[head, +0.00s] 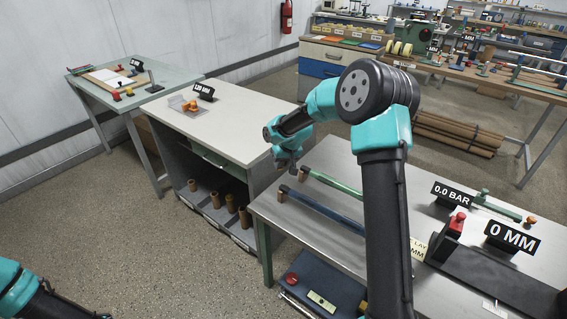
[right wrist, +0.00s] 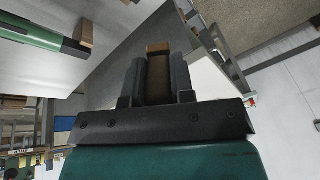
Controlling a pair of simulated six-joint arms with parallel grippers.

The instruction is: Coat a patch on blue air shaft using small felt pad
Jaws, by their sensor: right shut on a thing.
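The blue air shaft (head: 325,212) lies on the grey bench in the head view, with a brown end piece (head: 283,192) at its left end. My right gripper (head: 292,169) is above the bench's left end, close to the shaft ends and apart from the blue shaft as far as I can see. In the right wrist view it is shut on a small brown block with a tan tip (right wrist: 158,77), seemingly the small felt pad. The head view is too small to show this pad clearly. My left arm shows only at the lower left; its gripper is out of view.
A green shaft (head: 332,183) lies behind the blue one. The 0.0 BAR sign (head: 452,195), 0 MM sign (head: 511,237) and a red-topped tool (head: 455,226) stand to the right. A white-topped table (head: 235,125) is at the left. My right arm covers part of the bench.

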